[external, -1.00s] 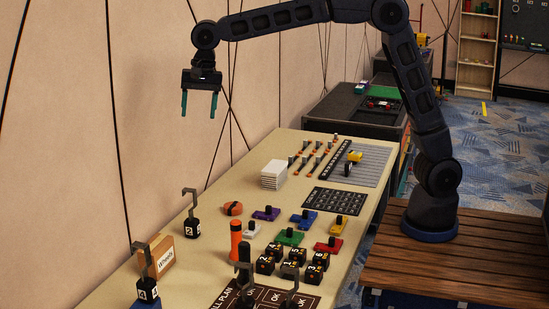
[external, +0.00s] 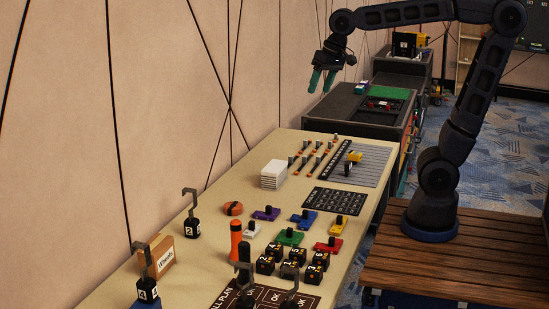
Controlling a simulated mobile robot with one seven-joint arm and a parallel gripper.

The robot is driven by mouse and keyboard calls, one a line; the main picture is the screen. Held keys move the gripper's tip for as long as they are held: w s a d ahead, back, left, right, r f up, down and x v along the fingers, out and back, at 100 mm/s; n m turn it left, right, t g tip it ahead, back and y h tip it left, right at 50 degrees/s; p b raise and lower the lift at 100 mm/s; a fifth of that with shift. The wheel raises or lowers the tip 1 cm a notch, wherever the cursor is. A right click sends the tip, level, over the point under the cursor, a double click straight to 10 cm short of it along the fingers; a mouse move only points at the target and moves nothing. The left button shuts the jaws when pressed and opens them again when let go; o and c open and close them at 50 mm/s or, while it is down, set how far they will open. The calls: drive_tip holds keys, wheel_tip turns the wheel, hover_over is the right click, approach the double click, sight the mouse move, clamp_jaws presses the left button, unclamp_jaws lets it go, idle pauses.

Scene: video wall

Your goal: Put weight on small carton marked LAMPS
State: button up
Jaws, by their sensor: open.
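My gripper (external: 322,80) is open and empty, with its green fingers pointing down. It is high in the air near the wall, above the far end of the table. Black weights with tall grey hooks stand at the near left: one marked 2 (external: 192,228) on the bare table and one marked 4 (external: 147,290) at the front edge. More dark hooked pieces (external: 290,298) stand at the bottom on a dark printed board. A small tan carton (external: 162,257) stands between the two weights, but its label reads Wheels. I cannot make out a carton marked LAMPS.
The table (external: 330,142) also holds a white stack (external: 275,174), an orange cylinder (external: 236,240), coloured knobbed blocks (external: 304,219), several numbered black cubes (external: 267,264) and a black grid mat (external: 335,199). A dark cabinet (external: 355,110) stands beyond the far end.

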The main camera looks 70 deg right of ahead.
drive_tip(key=s+d+f+n, duration=0.2)
drive_tip(key=s+f, duration=0.2)
drive_tip(key=s, duration=0.3)
drive_tip(key=s+d+f+n+t, duration=0.1)
drive_tip(key=s+d+f+n, duration=0.1)
drive_tip(key=s, duration=0.5)
wheel_tip(320, 180, down, 2)
drive_tip(key=shift+s+d+f+h, duration=0.15)
drive_tip(key=shift+d+h, duration=0.25)
drive_tip(key=shift+d, duration=0.45)
